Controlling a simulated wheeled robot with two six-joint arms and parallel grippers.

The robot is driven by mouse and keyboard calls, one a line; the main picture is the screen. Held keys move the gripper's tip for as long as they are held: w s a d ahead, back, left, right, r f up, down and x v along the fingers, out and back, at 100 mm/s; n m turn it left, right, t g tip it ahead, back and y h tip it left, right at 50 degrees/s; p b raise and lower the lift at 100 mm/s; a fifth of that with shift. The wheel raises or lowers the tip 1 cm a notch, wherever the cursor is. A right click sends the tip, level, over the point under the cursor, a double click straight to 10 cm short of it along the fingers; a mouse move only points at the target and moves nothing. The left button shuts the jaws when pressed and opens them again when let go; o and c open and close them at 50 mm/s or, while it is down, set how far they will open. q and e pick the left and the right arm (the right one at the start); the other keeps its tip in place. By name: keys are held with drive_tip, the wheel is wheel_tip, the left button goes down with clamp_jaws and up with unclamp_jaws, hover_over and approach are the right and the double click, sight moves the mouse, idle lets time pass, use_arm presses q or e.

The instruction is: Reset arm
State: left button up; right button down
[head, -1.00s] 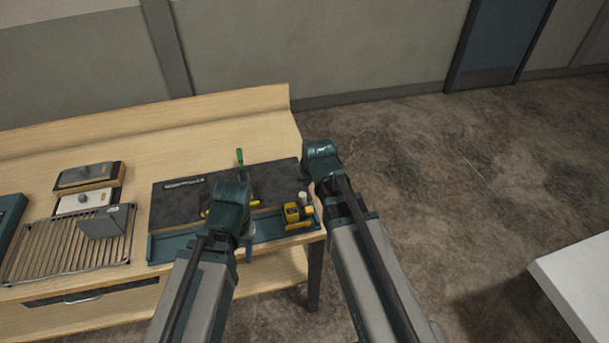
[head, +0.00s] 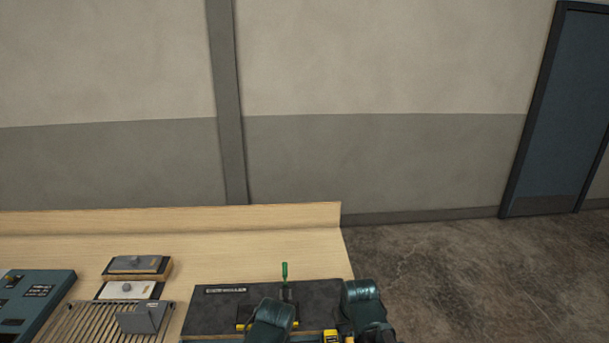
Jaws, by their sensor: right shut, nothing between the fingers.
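My right arm's dark green wrist (head: 362,303) is at the bottom of the head view, at the right edge of the dark mat. My right gripper (head: 381,334) shows only in part below it, near the lower edge; it is shut and empty. My left arm's green wrist (head: 271,320) is over the front of the mat, and it hides the left gripper. The teal console (head: 36,296) is at the lower left, partly cut off.
The wooden bench (head: 200,240) carries the dark mat (head: 215,312), a green-handled tool (head: 285,270), a yellow item (head: 331,336), a slatted rack (head: 90,322) with a grey block (head: 143,318), and wood-edged blocks (head: 137,265). Open floor lies right.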

use_arm(q)
wheel_tip(320, 180, down, 9)
drive_tip(key=b, duration=0.7)
use_arm(e)
drive_tip(key=s+a+f+n+g, duration=0.1)
drive_tip(key=s+a+f+g, duration=0.1)
drive_tip(key=s+f, duration=0.3)
drive_tip(key=s+a+f+n+g+h, duration=0.1)
drive_tip(key=s+a+f+g, duration=0.1)
drive_tip(key=s+a+f, duration=0.3)
drive_tip(key=s, duration=0.3)
drive_tip(key=shift+f+n+h, duration=0.15)
drive_tip(key=shift+n+h, duration=0.15)
drive_tip(key=shift+n, duration=0.1)
